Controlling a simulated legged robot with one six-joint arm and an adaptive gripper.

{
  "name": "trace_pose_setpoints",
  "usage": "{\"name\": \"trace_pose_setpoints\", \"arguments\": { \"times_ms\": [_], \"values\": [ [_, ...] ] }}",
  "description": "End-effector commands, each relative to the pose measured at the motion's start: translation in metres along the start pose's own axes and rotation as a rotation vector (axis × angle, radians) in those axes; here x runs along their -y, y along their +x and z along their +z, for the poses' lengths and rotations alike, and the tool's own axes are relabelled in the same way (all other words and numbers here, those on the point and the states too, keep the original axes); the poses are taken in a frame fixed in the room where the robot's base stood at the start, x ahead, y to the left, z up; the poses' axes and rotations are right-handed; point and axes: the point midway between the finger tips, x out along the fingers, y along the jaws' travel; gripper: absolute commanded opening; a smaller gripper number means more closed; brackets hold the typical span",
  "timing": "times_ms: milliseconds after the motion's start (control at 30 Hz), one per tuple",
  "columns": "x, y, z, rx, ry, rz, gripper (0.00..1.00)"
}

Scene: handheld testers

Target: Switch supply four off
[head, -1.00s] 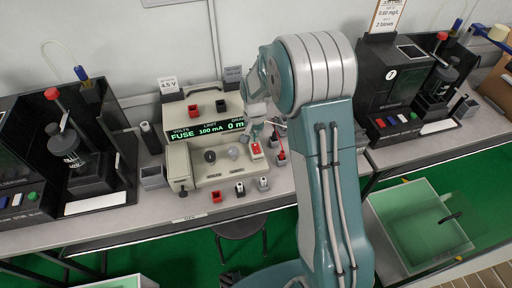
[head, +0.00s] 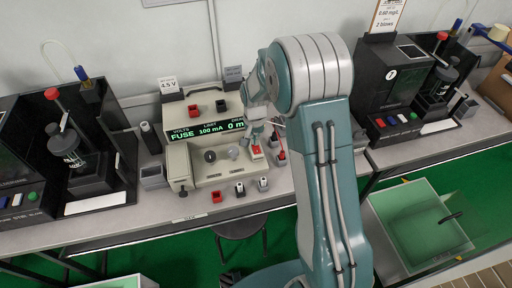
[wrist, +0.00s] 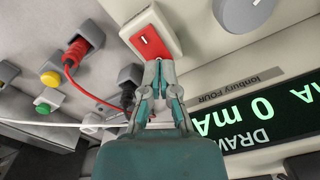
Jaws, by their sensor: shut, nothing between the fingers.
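Supply four is a beige bench unit (head: 205,171) on the bench in the head view. Its green display (head: 207,131) reads FUSE, 100 mA and 0 m. In the wrist view its nameplate (wrist: 236,88) ends in FOUR, and the upside-down display (wrist: 262,117) shows DRAW 0 mA. A red rocker switch (wrist: 150,42) sits in a white frame on its front; it also shows in the head view (head: 257,151). My gripper (wrist: 158,64) is shut and empty, its tips at the switch's near edge. I cannot tell whether they touch it.
A red plug and lead (wrist: 74,54) and a dark plug (wrist: 128,86) lie beside the switch. A grey knob (wrist: 240,12) is on the panel. Black tester stations (head: 401,90) stand on either side of the supply.

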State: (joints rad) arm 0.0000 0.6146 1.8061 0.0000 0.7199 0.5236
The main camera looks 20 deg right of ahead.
Motion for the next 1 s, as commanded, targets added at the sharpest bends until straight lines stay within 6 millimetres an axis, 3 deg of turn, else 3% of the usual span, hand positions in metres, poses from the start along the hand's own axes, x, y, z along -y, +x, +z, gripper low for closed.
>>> {"name": "trace_pose_setpoints", "arguments": {
  "times_ms": [733,1000],
  "values": [
    [0.0,0.009,0.0,0.001,0.0,0.001,0.0],
    [0.0,-0.005,0.0,-0.001,0.0,-0.001,0.0]
  ]
}}
